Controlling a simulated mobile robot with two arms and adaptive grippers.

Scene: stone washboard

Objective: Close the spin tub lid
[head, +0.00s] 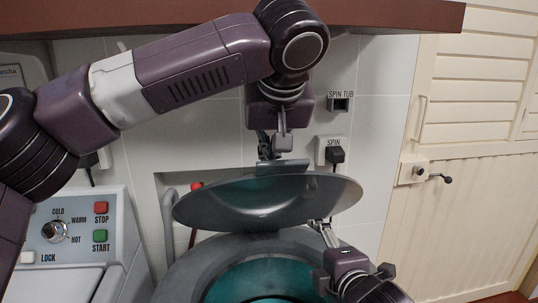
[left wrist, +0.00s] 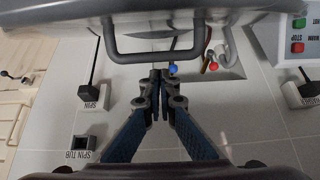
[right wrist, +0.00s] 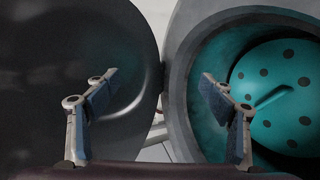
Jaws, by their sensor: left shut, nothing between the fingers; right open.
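The round grey spin tub lid (head: 265,205) stands open, tilted up over the back of the spin tub (head: 185,268), its underside facing me. The tub's teal inside shows below it. My left gripper (head: 268,152) is shut and empty behind the lid's upper edge. In the left wrist view its fingertips (left wrist: 160,76) are close to the lid's bar handle (left wrist: 152,58); contact is unclear. My right gripper (head: 322,228) is at the lid's lower right.
A control panel (head: 85,230) with a knob and red and green buttons is at the left. Wall sockets (head: 329,150) are behind the lid at the right. A brown shelf (head: 400,14) runs above. A cream door (head: 470,190) is at the right.

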